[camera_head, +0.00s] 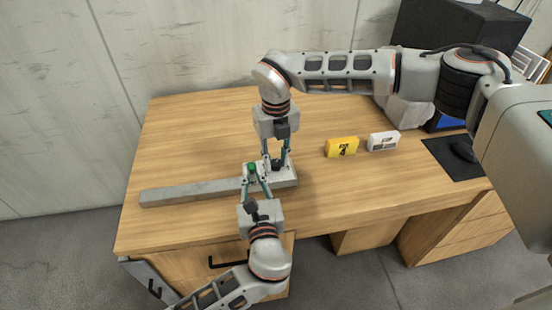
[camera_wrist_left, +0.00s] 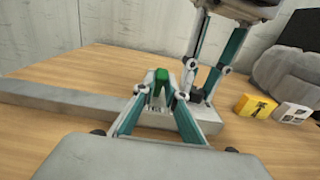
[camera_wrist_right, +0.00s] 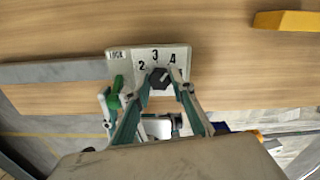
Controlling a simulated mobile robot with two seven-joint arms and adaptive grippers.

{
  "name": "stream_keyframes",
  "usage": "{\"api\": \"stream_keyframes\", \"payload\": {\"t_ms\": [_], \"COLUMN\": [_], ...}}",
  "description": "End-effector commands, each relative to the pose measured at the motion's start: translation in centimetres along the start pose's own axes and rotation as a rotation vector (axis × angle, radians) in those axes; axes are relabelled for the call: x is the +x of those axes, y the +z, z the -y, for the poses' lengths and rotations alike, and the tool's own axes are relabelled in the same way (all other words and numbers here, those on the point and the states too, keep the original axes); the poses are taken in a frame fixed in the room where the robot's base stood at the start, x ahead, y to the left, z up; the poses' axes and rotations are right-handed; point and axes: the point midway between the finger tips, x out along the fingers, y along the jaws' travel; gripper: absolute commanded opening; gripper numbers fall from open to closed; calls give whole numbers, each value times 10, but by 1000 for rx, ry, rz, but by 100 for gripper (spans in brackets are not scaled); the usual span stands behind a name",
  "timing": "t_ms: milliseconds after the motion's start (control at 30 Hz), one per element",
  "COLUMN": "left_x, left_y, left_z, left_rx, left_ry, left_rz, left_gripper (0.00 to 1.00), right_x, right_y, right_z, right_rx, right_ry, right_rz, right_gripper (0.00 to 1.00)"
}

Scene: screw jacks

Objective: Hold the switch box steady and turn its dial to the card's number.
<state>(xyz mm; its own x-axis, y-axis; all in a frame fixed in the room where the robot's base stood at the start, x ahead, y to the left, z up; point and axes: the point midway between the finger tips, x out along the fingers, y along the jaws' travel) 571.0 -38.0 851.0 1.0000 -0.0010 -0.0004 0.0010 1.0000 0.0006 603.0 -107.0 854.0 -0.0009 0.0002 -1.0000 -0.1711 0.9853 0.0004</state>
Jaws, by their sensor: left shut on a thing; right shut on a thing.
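The switch box (camera_head: 289,181) is a light grey block at the right end of a long grey bar on the desk. Its top shows in the right wrist view (camera_wrist_right: 182,55), with a LOCK label and the numbers 2, 3 and 4 around the dial. My right gripper (camera_wrist_right: 160,83) is shut on the dark dial (camera_wrist_right: 160,77) from above. The dial's pointing direction cannot be told.
The long grey bar (camera_head: 190,193) runs left along the desk (camera_head: 200,130). A white device (camera_head: 383,141) stands right of the card. A dark mat with a mouse (camera_head: 462,153) lies at the right. The desk's back left is clear.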

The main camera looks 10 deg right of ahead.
Motion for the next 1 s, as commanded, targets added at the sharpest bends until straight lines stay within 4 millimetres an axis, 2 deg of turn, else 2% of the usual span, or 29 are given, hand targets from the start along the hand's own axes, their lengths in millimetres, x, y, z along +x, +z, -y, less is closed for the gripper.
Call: {"api": "stream_keyframes", "payload": {"t_ms": [600,633,700,1000], "left_x": [-1,-1,-1,-1], "left_y": [-1,-1,-1,-1], "left_z": [1,1,1,1], "left_rx": [0,0,0,0], "left_ry": [-2,-2,-2,-2], "left_rz": [-2,-2,-2,-2], "left_gripper": [0,0,0,0], "right_x": [-1,-1,-1,0], "right_y": [2,2,2,1], "right_z": [0,0,0,0], "right_rx": [43,43,42,41], "right_ry": [0,0,0,0], "right_rz": [5,5,5,2], "right_gripper": [2,26,41,41]}}
